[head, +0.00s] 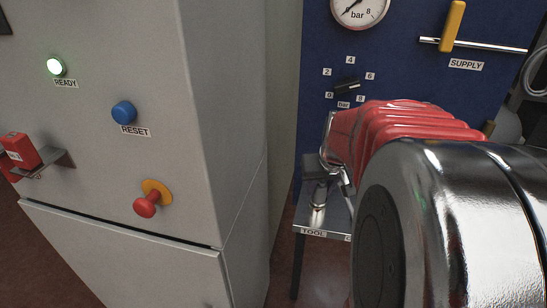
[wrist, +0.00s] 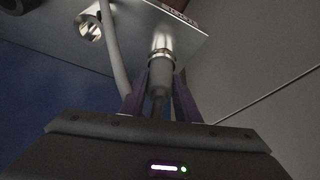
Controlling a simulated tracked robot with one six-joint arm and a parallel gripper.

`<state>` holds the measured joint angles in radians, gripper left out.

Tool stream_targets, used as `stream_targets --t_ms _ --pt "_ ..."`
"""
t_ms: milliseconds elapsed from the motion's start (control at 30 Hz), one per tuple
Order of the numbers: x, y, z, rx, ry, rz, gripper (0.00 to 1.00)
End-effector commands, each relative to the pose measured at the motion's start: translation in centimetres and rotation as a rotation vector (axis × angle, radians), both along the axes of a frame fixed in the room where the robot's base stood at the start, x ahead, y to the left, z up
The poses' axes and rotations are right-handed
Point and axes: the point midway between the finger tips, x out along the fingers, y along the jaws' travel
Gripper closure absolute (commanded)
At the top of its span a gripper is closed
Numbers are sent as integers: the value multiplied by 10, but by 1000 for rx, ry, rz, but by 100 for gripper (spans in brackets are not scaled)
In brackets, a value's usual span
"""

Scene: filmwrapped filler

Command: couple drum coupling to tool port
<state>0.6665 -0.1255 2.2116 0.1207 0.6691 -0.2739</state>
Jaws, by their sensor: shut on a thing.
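Another shiny round port (wrist: 90,27) is in the plate further left. In the head view the shelf (head: 322,219) carries a TOOL label (head: 313,232) and a metal fitting (head: 318,196). My red-sleeved arm hides most of the gripper there.
A grey cabinet (head: 120,50) stands left, with a READY lamp (head: 55,66) lit green, a blue RESET button (head: 124,112) and a red stop knob (head: 147,204). Behind the shelf is a blue panel (head: 400,70) with a gauge (head: 358,10) and a yellow supply handle (head: 452,25).

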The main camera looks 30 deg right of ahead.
Motion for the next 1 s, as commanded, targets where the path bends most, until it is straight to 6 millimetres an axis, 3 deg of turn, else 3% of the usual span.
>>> stream_targets --t_ms 33,67,367,733,1000 --pt "-1 1 -4 4 7 0 97" --pt "-2 1 -4 4 7 0 70" --pt "-1 1 -3 4 5 0 49" --pt "-1 1 2 2 2 1 49" --pt "-4 7 33 -1 -1 3 49"
